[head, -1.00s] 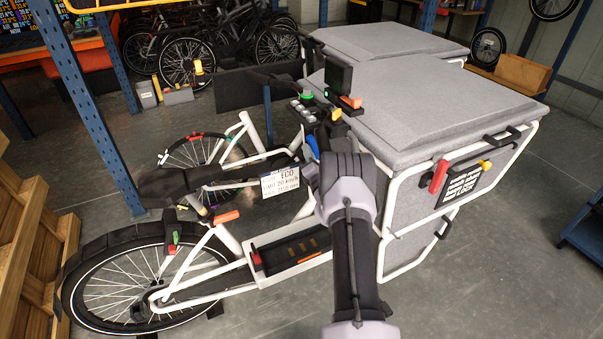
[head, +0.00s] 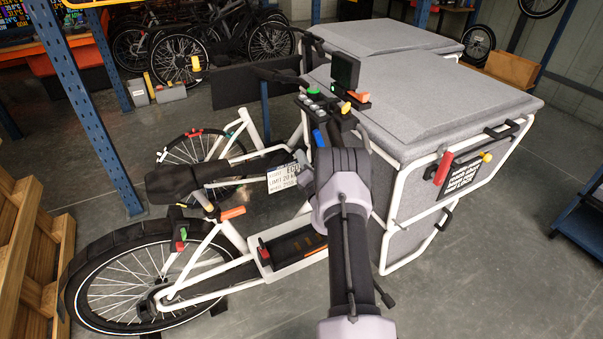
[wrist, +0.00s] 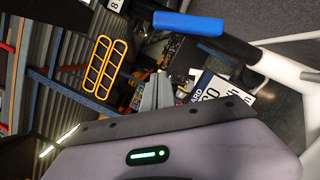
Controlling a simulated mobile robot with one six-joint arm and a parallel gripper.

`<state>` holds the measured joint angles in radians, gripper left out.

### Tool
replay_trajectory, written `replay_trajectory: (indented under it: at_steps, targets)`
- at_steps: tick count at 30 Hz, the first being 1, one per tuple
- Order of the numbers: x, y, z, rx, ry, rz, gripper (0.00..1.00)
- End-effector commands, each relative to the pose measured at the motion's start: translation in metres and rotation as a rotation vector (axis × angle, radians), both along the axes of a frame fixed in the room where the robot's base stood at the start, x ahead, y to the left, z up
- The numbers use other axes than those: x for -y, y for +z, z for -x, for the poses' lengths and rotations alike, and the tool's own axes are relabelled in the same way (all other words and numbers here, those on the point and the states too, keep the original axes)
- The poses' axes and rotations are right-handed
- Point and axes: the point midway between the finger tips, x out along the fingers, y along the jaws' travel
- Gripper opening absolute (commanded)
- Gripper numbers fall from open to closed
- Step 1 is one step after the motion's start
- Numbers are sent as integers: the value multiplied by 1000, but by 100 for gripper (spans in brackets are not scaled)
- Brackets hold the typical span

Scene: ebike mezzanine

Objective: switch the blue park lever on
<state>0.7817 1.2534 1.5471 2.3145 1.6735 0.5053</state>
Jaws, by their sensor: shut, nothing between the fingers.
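The blue park lever (head: 319,138) sits on the cargo bike's handlebar area, below the small display, just above my arm's end in the head view. In the wrist view, the blue lever (wrist: 188,24) lies across the top, attached to a dark tube at its right. My gripper (wrist: 158,92) is shut and empty, its grey fingertips below and left of the lever in that picture, with a gap between them. In the head view my wrist hides most of the gripper; a grey finger part (head: 302,160) shows beside the white sign.
A white sign (head: 284,178) hangs close beside my gripper. The display (head: 345,70), a green button (head: 313,91) and orange and yellow controls crowd the handlebar. The grey cargo box (head: 430,105) stands to the right. A blue rack post (head: 85,100) is at left.

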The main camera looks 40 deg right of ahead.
Motion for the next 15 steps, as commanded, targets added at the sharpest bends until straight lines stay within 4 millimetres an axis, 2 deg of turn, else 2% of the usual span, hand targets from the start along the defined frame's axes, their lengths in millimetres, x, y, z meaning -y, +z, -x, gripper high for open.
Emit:
replay_trajectory:
  at_steps: [1,6,10,15]
  targets:
    - [-3,6,12,0,-5,-2,0]
    - [-22,1,44,-1,-4,-2,0]
    - [-31,-2,60,-1,-3,-1,0]
    - [-35,-3,67,0,-2,1,0]
